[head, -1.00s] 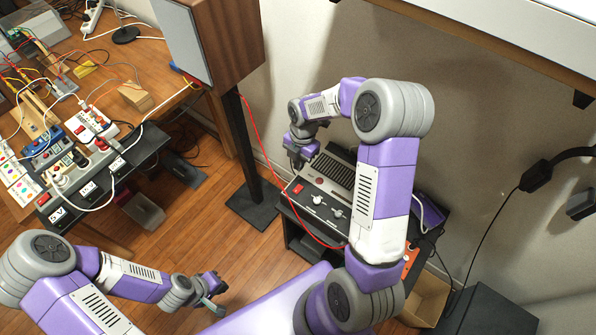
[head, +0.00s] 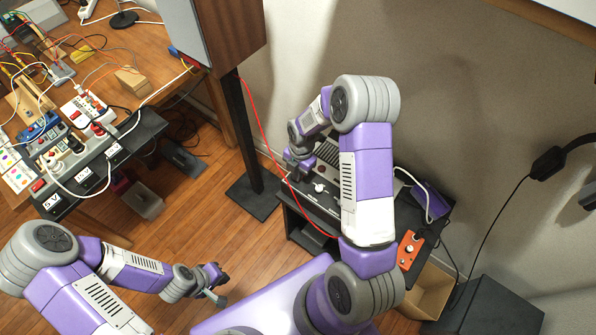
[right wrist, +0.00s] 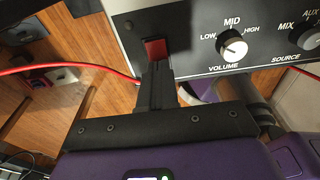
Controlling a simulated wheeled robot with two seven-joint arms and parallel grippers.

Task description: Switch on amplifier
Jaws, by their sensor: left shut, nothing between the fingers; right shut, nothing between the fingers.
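The amplifier (head: 329,152), a dark box with a grille top and a pale front panel, stands on a small black stand and is partly covered by my right arm. In the right wrist view its front panel (right wrist: 199,50) shows a red rocker switch (right wrist: 155,48) left of the VOLUME knob (right wrist: 232,47). My right gripper (right wrist: 157,68) is shut and empty, its fingertips right at the switch's lower part; contact and the switch's position cannot be told. It also shows in the head view (head: 299,174). My left gripper (head: 219,287) is shut and empty above the floor.
A red cable (head: 254,112) runs down past the amplifier's front. A speaker (head: 229,35) on a black stand is to the left. An orange box (head: 409,248) and an open carton (head: 425,290) are at right. A cluttered workbench (head: 160,85) fills the upper left.

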